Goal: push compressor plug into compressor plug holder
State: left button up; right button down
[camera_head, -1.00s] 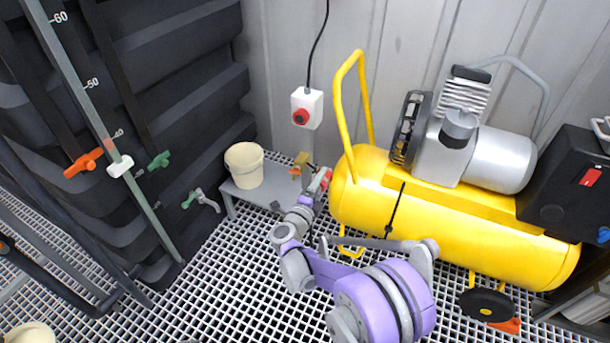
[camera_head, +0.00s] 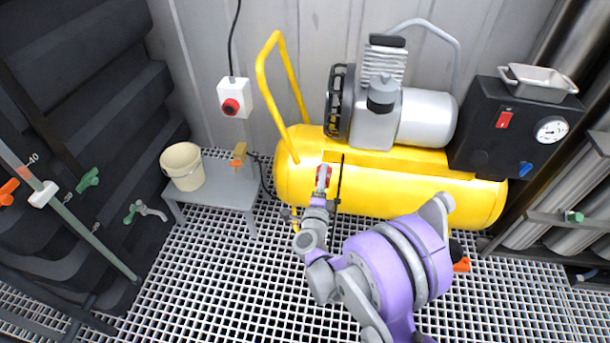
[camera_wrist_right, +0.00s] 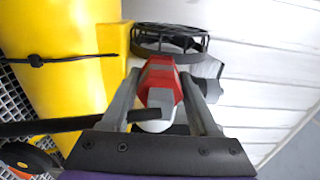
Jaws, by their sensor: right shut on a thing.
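The compressor plug, a red and white piece (camera_wrist_right: 160,84), sits between the fingers of my right gripper (camera_wrist_right: 159,90) in the right wrist view. The gripper is shut on it. In the head view the red plug (camera_head: 324,171) shows at the tip of my right arm, in front of the yellow compressor tank (camera_head: 400,185). I cannot tell whether it touches the tank. I cannot clearly pick out the compressor plug holder. A white box with a red front (camera_head: 235,97) hangs on the wall to the left, apart from the plug. My left gripper is not in view.
The yellow handle (camera_head: 262,85) rises near the plug. A black panel box (camera_head: 510,135) stands right. Open grating lies below.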

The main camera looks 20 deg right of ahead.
jog(key=s+d+f+p, duration=0.1)
jog(key=s+d, duration=0.7)
jog(key=d, duration=0.6)
jog(key=s+d+p, duration=0.1)
jog(key=s+d, duration=0.8)
jog(key=d, duration=0.5)
jog(key=s+d+f+p, duration=0.1)
jog(key=s+d, duration=0.7)
jog(key=d, duration=0.6)
jog(key=shift+s+f+p, duration=0.3)
jog(key=shift+s, duration=0.1)
